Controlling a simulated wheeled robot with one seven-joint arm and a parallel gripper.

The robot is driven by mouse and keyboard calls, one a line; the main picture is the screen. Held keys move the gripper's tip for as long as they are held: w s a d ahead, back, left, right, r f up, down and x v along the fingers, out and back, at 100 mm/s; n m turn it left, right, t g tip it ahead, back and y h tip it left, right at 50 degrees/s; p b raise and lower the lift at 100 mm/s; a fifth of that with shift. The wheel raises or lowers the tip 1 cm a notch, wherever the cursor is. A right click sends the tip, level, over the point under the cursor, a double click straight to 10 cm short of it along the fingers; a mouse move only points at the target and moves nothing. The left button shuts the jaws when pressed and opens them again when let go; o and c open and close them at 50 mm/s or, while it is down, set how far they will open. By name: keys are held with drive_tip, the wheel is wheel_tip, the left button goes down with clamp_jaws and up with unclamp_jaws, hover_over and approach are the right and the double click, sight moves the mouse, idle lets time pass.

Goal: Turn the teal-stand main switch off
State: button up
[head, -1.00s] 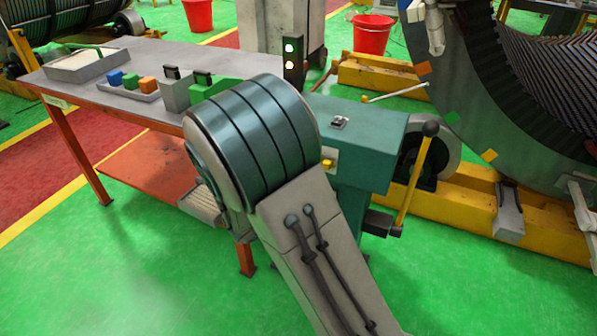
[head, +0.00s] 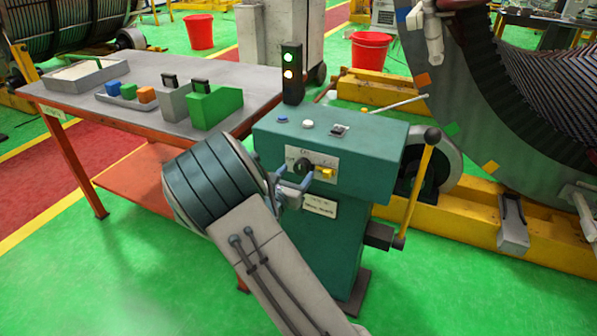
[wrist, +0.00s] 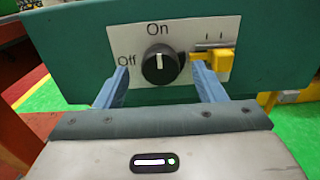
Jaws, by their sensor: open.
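The teal stand (head: 330,138) carries a white plate with the round black main switch (head: 302,165) on its front face. In the wrist view the switch (wrist: 161,66) has its white mark pointing up at "On"; "Off" is printed to its left. My gripper (head: 290,182) is at the stand's front, by the switch. In the wrist view my gripper (wrist: 160,72) is open, with one blue finger on each side of the switch and a visible gap to it. A yellow lever (wrist: 212,64) sits right of the switch, close to the right finger.
Blue and white buttons (head: 307,124) and a small toggle sit on the stand's top. A signal lamp (head: 291,75) with lit lights stands behind. A yellow-handled lever (head: 418,190) is at the stand's right. A workbench (head: 90,82) with blocks is at left.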

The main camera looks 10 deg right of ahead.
sight(304, 168)
drive_tip(key=shift+x, duration=1.45)
drive_tip(key=c, duration=1)
drive_tip(key=shift+o, duration=0.2)
